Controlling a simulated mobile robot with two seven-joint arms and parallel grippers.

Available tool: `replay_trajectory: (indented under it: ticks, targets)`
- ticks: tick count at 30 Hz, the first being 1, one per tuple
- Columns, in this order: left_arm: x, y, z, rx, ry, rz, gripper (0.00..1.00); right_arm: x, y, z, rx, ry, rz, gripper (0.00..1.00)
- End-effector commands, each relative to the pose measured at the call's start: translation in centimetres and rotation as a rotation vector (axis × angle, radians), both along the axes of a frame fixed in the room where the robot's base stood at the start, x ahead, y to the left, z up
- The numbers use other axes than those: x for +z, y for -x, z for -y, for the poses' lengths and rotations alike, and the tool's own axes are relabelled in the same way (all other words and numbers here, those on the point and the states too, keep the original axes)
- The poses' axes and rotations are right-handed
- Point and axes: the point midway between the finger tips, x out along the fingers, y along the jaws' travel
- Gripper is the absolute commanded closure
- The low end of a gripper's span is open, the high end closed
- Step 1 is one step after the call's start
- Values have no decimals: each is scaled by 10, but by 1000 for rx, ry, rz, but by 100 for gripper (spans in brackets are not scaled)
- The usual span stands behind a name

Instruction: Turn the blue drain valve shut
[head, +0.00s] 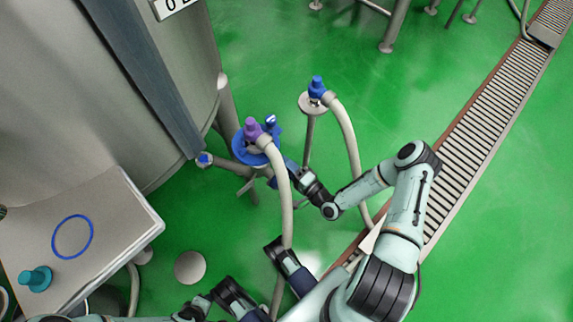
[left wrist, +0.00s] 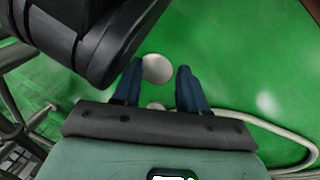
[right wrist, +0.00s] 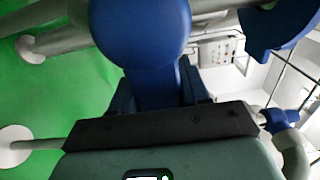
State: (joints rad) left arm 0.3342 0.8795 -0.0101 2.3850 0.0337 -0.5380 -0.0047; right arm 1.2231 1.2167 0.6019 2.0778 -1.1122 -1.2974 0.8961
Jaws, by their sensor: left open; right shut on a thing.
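In the right wrist view the blue valve handle (right wrist: 140,32) has a broad rounded end and a narrower stem that runs down between the fingers. My right gripper (right wrist: 156,90) is shut on this stem. In the head view my right gripper (head: 282,173) is just right of the blue round plate (head: 243,151) beside the tank. There the gripper and hose partly hide what it holds, and I cannot tell the handle's exact angle. My left gripper (left wrist: 158,82) is open and empty above the green floor in the left wrist view, away from the valve.
A purple fitting (head: 252,128) with a pale hose (head: 285,210) stands above the plate. A blue-capped stand (head: 316,88) with another hose is behind.

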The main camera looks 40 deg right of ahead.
Motion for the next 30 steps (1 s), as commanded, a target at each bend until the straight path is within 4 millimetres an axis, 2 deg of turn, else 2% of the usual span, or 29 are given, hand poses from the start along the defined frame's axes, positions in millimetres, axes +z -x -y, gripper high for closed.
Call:
replay_trajectory:
  ticks: [2, 3, 4, 13, 17, 20, 30]
  targets:
    - [0, 0, 0, 0, 0, 0, 57, -3, 2, -3, 5, -12, -11, 100]
    - [0, 0, 0, 0, 0, 0, 57, -3, 2, -3, 5, -12, -11, 45]
    - [0, 0, 0, 0, 0, 0, 57, -3, 2, -3, 5, -11, -11, 35]
    - [0, 0, 0, 0, 0, 0, 57, -1, 2, -1, 2, -6, -5, 34]
    - [4, -3, 1, -1, 0, 12, 57, -1, 11, 0, 1, -6, -6, 34]
    - [11, -10, 2, -2, -1, 34, 57, 0, 27, 2, 0, -6, -8, 34]
    - [36, -37, 6, -6, -6, 126, 57, 0, 102, 7, -1, -7, -9, 34]
